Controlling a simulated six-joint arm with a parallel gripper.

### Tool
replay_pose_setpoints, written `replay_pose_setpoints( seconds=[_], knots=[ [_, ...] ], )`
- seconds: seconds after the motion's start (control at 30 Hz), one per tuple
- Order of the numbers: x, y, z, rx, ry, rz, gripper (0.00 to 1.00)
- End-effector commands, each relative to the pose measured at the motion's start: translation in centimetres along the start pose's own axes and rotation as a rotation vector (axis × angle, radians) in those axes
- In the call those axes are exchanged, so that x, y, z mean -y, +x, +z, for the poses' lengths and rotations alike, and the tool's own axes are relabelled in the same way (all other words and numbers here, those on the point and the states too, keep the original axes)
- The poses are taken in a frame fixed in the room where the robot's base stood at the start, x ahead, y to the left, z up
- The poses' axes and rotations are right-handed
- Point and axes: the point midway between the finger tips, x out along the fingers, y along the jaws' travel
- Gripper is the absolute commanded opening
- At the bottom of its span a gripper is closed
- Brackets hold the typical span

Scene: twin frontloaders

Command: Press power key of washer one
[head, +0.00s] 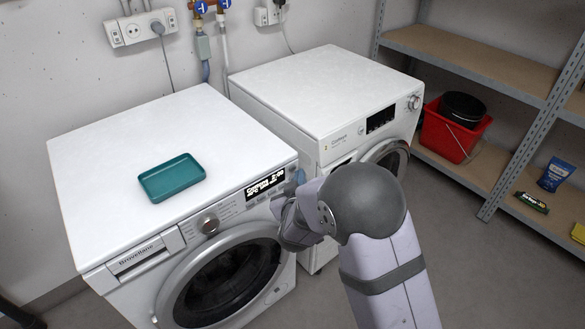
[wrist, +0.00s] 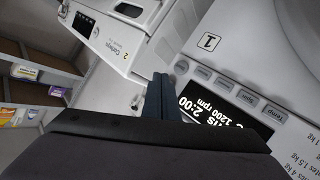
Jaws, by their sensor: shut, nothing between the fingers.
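My gripper (head: 300,178) is shut and empty at the right end of the panel. In the wrist view its dark blue fingertips (wrist: 161,80) are beside the display's end. I cannot tell whether the fingers touch the panel.
The second machine (head: 310,90) stands close on the right, with a narrow gap between. A round dial (head: 208,224) is on washer one's panel. A teal tray (head: 172,178) lies on its top. A shelf (head: 470,60) with a red bucket (head: 452,132) stands at right.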

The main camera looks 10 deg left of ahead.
Motion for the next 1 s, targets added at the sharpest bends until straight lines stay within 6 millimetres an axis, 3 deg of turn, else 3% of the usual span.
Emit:
replay_pose_setpoints(
  seconds=[0.47, 1.0],
  knots=[
    [-0.4, -0.4, 0.3, 0.0, 0.0, 0.002, 0.0],
    [-2.7, -3.6, 2.6, 0.0, 0.001, 0.002, 0.0]
  ],
)
